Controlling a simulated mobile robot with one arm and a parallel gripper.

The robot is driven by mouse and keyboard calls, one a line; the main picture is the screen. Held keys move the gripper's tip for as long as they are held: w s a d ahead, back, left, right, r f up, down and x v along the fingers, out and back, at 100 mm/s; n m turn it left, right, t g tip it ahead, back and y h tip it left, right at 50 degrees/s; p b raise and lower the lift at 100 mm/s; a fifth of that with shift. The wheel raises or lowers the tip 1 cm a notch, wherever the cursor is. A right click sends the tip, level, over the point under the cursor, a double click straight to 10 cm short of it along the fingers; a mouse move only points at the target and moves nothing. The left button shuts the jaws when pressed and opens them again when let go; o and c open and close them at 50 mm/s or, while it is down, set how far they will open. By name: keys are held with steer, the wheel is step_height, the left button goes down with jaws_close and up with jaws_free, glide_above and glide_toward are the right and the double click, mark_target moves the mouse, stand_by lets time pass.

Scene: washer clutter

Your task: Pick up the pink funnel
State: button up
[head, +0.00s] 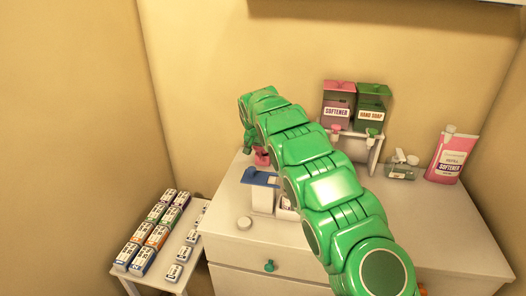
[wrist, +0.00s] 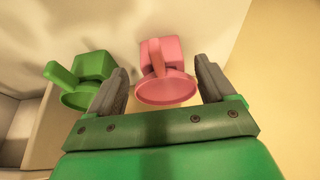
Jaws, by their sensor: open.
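The pink funnel (wrist: 166,91) shows in the wrist view, with a round rim facing the camera and a boxy part behind it. It appears between the two fingers of my gripper (wrist: 163,85), which is open with a gap on each side. I cannot tell the remaining distance in depth. In the head view a pink piece, likely the same funnel (head: 262,158), shows on the dresser top just below my gripper (head: 249,143). My arm hides part of that area.
A similar green item (wrist: 80,85) is left of the pink funnel, close to the left finger. On the dresser (head: 440,225) are a blue-topped white container (head: 262,192), softener and soap dispensers (head: 338,105), and a pink softener bottle (head: 450,158). A low table (head: 163,245) holds several small boxes.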

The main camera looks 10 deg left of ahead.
steer(key=shift+x, duration=1.2)
jaws_close()
